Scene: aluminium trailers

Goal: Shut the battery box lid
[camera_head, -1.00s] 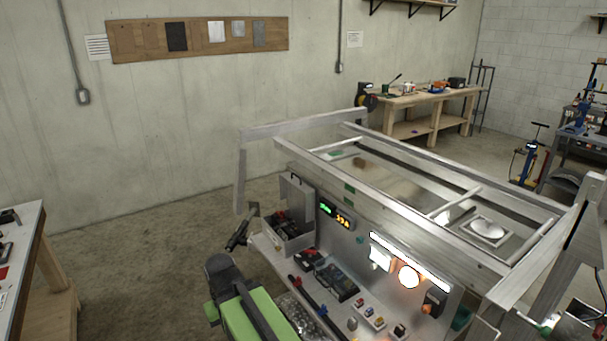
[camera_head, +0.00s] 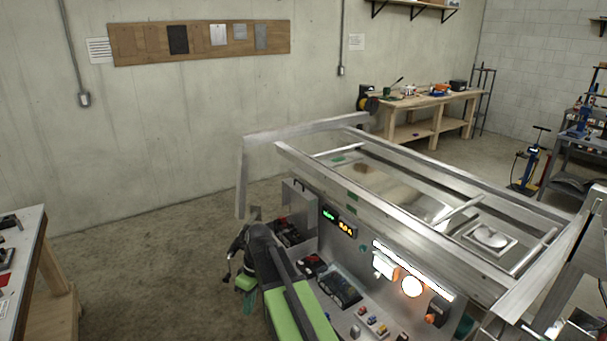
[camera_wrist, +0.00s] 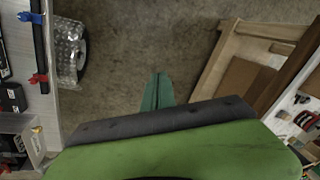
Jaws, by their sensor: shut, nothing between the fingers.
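The battery box (camera_head: 300,229) is a grey metal box at the left end of the trailer's side shelf. Its lid (camera_head: 297,196) stands upright at the back, so the box is open, with dark and red parts inside. My arm hides the box's lower front. In the wrist view part of a grey box (camera_wrist: 33,141) shows at the lower left, likely the same box. My gripper (camera_wrist: 158,90) has its teal fingers together and empty, pointing at the floor. In the head view the gripper (camera_head: 247,304) hangs low, left of the box and apart from it.
The aluminium trailer frame (camera_head: 400,212) rises right behind the shelf. Batteries (camera_head: 339,287), switches and lit displays line the shelf. A workbench (camera_head: 38,250) stands at the far left. Bare floor lies between the bench and the trailer. A wheel (camera_wrist: 76,50) shows in the wrist view.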

